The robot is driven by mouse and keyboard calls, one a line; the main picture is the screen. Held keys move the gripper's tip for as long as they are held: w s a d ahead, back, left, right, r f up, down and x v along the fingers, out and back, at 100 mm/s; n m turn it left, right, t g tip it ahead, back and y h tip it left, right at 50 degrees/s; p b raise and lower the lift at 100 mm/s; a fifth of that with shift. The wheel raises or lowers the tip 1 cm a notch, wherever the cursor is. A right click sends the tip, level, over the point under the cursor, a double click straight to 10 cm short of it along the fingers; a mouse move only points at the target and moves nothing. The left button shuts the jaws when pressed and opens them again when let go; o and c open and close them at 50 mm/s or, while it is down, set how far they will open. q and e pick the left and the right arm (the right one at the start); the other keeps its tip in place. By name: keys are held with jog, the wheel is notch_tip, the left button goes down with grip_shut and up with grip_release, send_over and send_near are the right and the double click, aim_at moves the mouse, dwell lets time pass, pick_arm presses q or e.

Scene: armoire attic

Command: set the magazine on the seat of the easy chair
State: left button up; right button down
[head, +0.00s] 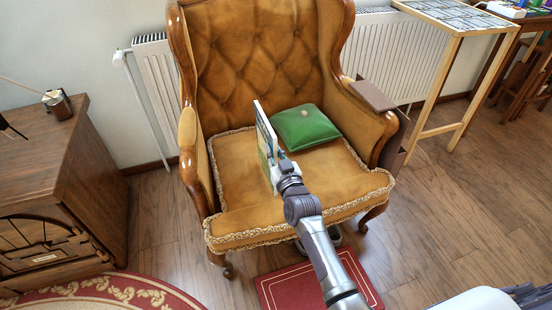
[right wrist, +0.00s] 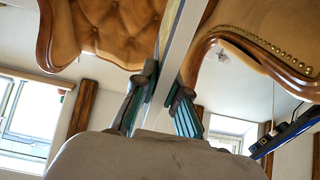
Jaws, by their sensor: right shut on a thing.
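The easy chair (head: 262,50) has tan tufted upholstery and a wooden frame. Its seat (head: 240,209) is wide and trimmed with braid. The magazine (head: 265,140) is held upright, edge-on, over the left-middle of the seat in the head view. My right gripper (head: 280,165) is shut on it, at its near lower edge. The right wrist view shows the magazine as a pale strip (right wrist: 183,45) between the two fingers. I cannot tell whether its lower edge touches the seat. My left gripper is not in view.
A green cushion (head: 305,127) lies on the seat, right of the magazine. A wooden cabinet (head: 60,185) stands left, a light wooden table (head: 452,50) right. A red mat (head: 290,287) lies before the chair.

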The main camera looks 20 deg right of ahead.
notch_tip(320, 180, down, 2)
jog(key=shift+f, duration=0.15)
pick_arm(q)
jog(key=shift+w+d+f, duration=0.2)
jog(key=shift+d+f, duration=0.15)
pick_arm(e)
jog(key=c, duration=1.6)
grip_release()
jog(key=shift+c, duration=0.2)
jog(key=o, duration=0.4)
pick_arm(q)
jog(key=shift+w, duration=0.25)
pick_arm(e)
jog(key=shift+o, duration=0.2)
